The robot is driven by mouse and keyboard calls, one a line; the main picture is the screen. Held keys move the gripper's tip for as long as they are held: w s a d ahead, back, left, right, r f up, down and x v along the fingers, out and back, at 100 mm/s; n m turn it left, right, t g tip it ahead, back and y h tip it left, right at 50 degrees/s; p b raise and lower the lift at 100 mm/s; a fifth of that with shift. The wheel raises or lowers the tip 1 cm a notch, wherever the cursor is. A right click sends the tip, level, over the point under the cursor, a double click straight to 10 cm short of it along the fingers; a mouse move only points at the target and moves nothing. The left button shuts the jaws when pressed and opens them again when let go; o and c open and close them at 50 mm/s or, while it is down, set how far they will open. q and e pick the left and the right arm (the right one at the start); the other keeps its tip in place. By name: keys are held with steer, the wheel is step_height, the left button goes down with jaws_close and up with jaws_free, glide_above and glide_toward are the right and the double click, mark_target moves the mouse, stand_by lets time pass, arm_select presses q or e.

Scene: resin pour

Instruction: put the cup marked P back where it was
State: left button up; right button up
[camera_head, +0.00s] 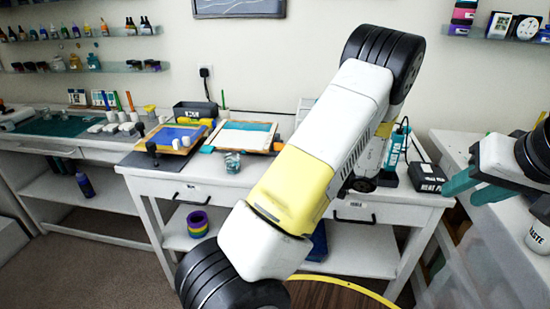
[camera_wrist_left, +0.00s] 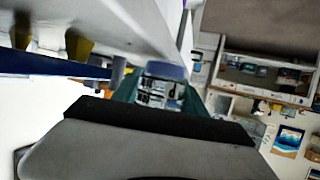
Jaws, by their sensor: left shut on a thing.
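In the left wrist view, my left gripper (camera_wrist_left: 160,90) has its teal fingers closed on both sides of a small clear, bluish-rimmed thing (camera_wrist_left: 166,70), which looks like a cup. No P can be read on it. In the head view my large white and yellow arm crosses the middle, and no left fingers show there. A small clear cup (camera_head: 232,163) with greenish marks stands on the middle table; its marking is too small to read.
The middle table (camera_head: 219,179) holds a blue-and-yellow framed panel (camera_head: 172,138), a teal-and-white panel (camera_head: 243,136) and a black heat box (camera_head: 428,178). A white WASTE container (camera_head: 538,237) stands at the right edge.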

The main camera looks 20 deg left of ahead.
mark_target(256, 173)
arm_select(q)
steer(key=a, duration=0.4)
steer(key=w+a, duration=0.1)
steer(key=a, duration=0.3)
steer(key=w+a, duration=0.1)
steer(key=a, duration=0.4)
steer(key=shift+d+f, duration=0.1)
steer(key=shift+f, duration=0.1)
steer(key=o, duration=1.1)
